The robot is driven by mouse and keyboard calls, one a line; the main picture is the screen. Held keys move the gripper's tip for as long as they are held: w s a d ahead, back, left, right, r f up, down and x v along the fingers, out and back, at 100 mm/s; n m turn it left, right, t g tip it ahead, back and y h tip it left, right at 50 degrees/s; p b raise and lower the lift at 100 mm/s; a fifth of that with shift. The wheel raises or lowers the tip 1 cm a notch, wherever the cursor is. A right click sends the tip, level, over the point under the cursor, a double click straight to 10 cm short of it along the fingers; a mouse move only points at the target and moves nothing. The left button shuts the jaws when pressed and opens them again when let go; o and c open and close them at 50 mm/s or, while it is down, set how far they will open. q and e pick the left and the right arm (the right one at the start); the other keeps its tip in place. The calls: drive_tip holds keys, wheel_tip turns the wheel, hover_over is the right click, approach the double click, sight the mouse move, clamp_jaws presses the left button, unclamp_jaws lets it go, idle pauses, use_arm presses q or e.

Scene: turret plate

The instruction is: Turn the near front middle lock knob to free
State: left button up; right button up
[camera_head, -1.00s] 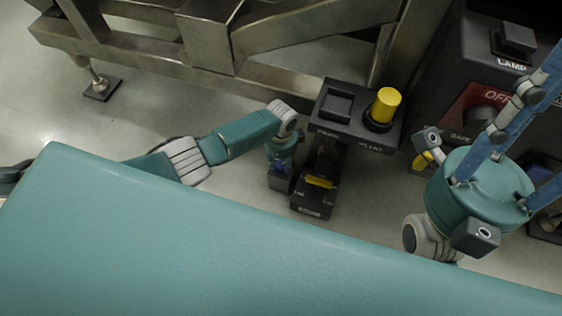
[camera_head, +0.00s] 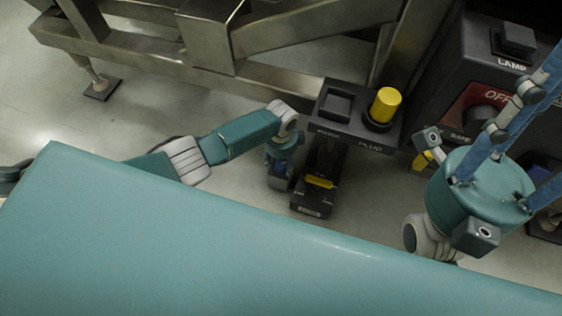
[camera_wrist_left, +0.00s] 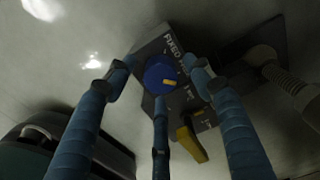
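The pointer lies toward the lower right of the knob; the smaller lettering on that side is hard to read. My left gripper (camera_head: 279,178) reaches down beside the dark block with a yellow lever. Its blue fingers are spread around the knob in the wrist view; I cannot tell whether they touch it. My right gripper (camera_head: 507,145) is at the right, fingers spread and empty, with tips cut off by the frame.
A yellow lever (camera_wrist_left: 192,143) stands close to the knob, and shows in the head view (camera_head: 320,181). A dark box with a yellow plug (camera_head: 384,106) is behind it. A lamp box (camera_head: 470,65) stands right; a metal frame (camera_head: 150,55) runs behind.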

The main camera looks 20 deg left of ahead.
sight(281, 164)
use_arm(q)
drive_tip(key=shift+r, duration=0.1)
wheel_tip(281, 164, up, 12)
idle(0.7)
idle(0.4)
